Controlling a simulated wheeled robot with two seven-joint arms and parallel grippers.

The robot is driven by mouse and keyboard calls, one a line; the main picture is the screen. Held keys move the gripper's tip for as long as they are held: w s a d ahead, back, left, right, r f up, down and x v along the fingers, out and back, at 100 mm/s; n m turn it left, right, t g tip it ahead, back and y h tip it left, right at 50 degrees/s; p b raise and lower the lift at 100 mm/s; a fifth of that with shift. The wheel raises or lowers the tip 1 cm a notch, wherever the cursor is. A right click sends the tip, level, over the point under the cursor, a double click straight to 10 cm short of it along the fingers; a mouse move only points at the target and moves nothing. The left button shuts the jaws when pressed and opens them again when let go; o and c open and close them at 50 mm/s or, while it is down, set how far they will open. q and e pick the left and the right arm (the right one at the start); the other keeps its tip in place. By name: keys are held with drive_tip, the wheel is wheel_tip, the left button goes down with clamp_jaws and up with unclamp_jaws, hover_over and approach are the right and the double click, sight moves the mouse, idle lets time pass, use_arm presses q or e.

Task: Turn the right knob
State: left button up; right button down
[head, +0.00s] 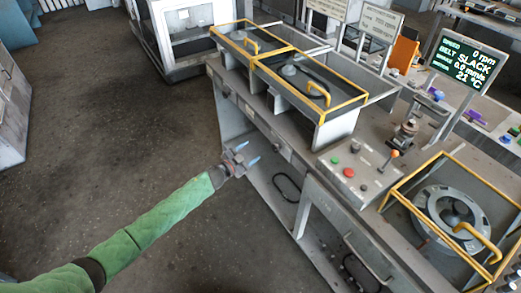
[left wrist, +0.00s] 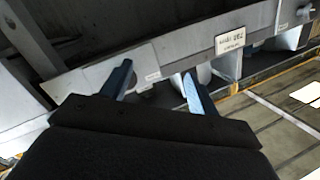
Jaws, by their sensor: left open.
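My left gripper (head: 252,158) is open and empty in front of the workbench (head: 300,165), below its front rail. Its two blue fingers stand apart in the left wrist view (left wrist: 157,72), pointing at a grey rail with small labels. A small round knob-like part (left wrist: 305,12) sits on that rail at the upper right, away from the fingers. Small dark knob-like parts also show along the front rail in the head view (head: 283,152). I cannot tell which is the right knob. My right gripper is not in view.
On the bench top are a green button (head: 334,160), a red button (head: 348,172) and an orange-tipped lever (head: 393,154). Yellow-framed guards (head: 432,168) and a display (head: 467,62) stand above it. The floor (head: 110,110) at left is clear.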

sight(274, 149)
use_arm(q)
drive_tip(key=d+g+h, duration=0.1)
drive_tip(key=d, duration=0.1)
drive_tip(key=d+r+g+h+p, duration=0.1)
drive_tip(key=d, duration=0.2)
drive_tip(key=d+h+p, duration=0.1)
drive_tip(key=d+h, duration=0.1)
drive_tip(key=d, duration=0.1)
drive_tip(key=shift+w+d+r+g, duration=0.1)
drive_tip(key=shift+d+r+g, duration=0.15)
drive_tip(key=shift+r+g, duration=0.15)
drive_tip(key=shift+w+d+f+p, duration=0.1)
drive_tip(key=shift+w+d+p, duration=0.3)
drive_tip(key=shift+d, duration=0.15)
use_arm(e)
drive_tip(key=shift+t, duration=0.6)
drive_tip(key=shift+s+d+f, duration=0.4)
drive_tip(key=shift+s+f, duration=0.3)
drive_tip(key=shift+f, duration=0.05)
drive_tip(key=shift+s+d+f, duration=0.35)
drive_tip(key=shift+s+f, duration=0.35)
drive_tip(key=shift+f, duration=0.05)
use_arm(q)
drive_tip(key=c, duration=1)
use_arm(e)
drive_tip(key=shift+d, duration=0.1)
